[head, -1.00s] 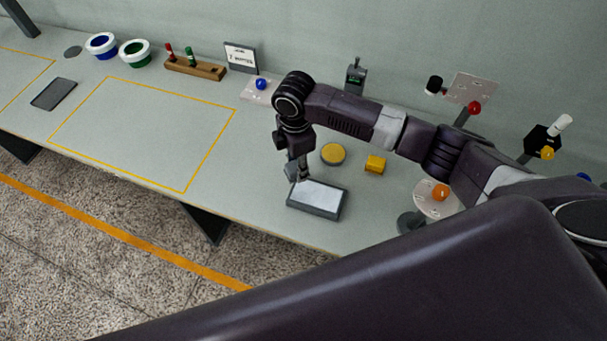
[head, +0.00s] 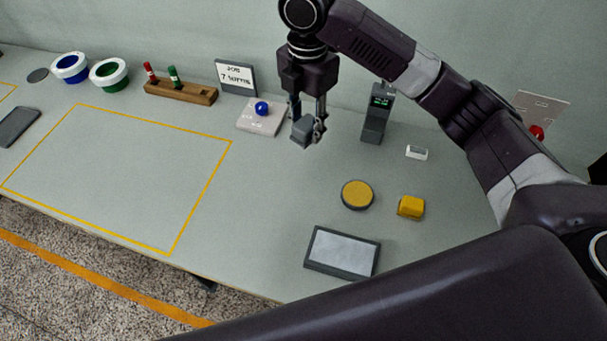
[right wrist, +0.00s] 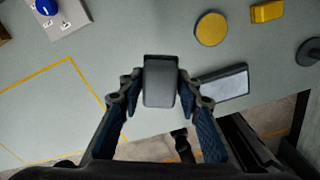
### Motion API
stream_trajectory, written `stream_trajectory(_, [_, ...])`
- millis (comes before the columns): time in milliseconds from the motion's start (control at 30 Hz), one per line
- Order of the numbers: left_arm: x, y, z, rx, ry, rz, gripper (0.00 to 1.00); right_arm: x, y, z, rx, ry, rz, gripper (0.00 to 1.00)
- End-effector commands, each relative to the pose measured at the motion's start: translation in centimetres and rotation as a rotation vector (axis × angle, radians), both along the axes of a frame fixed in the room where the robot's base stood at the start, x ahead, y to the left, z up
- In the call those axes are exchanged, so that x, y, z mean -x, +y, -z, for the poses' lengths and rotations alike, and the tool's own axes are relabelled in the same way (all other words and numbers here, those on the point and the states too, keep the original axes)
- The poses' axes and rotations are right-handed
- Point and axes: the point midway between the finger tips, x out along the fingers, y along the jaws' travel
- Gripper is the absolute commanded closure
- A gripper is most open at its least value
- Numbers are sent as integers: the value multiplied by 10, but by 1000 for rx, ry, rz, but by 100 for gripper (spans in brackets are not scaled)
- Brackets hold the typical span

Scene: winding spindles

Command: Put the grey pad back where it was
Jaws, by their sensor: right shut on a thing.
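The grey pad (head: 302,132) is a small dark grey block. My right gripper (head: 306,120) is shut on it and holds it up above the worktop, level in the picture with the card with the blue knob. In the right wrist view the pad (right wrist: 160,85) sits between the two fingertips, over the bench. A dark-framed tray with a pale flat inside (head: 342,252) lies near the bench's front edge, below and to the right of the gripper. It looks empty. My left gripper is not in view.
A yellow disc (head: 357,194) and a yellow block (head: 411,207) lie behind the tray. A grey display stand (head: 376,116) rises right of the gripper. A wooden rack (head: 180,92) and a card with a blue knob (head: 256,121) stand left. The yellow-outlined area is bare.

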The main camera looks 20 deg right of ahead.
Motion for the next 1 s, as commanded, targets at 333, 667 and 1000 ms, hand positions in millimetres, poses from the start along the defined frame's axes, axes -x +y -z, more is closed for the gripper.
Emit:
stream_trajectory(333, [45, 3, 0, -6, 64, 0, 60, 4, -2, 51, 4, 6, -21, 95])
stream_trajectory(667, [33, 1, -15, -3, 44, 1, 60, 3, -1, 133, 3, 4, -20, 95])
stream_trajectory(1000, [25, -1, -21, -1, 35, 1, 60, 3, -1, 172, 5, 2, -21, 95])
